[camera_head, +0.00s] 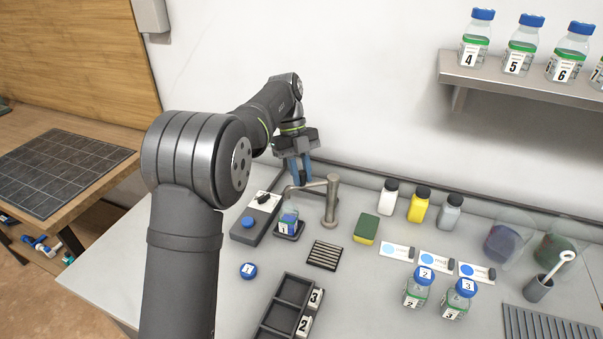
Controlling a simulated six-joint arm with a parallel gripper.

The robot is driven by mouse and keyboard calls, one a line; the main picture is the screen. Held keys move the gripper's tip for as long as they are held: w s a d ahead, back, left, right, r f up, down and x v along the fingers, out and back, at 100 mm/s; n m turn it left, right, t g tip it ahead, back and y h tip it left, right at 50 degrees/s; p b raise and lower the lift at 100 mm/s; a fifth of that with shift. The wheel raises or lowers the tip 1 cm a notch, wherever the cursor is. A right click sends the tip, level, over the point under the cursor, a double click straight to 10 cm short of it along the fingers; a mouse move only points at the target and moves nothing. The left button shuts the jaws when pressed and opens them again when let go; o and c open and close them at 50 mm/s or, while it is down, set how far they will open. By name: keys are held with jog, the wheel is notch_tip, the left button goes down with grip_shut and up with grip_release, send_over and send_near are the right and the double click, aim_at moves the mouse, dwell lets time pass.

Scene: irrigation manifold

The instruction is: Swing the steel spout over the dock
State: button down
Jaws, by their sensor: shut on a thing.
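The steel spout (331,203) stands on the counter as an upright post with a thin arm reaching left. My gripper (299,182) points down with its blue fingers shut on the spout's arm, near its outer end. The dock (291,236) is a small dark square base left of the post. An uncapped bottle labelled 1 (287,218) stands upright in it. The end of the spout's arm shows just above this bottle's mouth; whether it is exactly over it I cannot tell from this angle.
A control box (257,214) with a blue button is left of the dock. A blue cap (248,270), drain grate (324,255) and black rack (286,308) lie in front. A sponge (366,228) and several bottles are to the right. The wall is close behind.

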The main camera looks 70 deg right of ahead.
jog(key=shift+r, duration=0.1)
jog(key=c, duration=1.3)
grip_release()
jog(key=v, duration=0.7)
jog(key=shift+r, duration=0.25)
jog(key=shift+w, duration=0.1)
jog(key=x, duration=0.7)
jog(key=shift+f, duration=0.35)
jog(key=shift+a+n, duration=0.15)
jog(key=shift+n, duration=0.15)
jog(key=shift+s, duration=0.2)
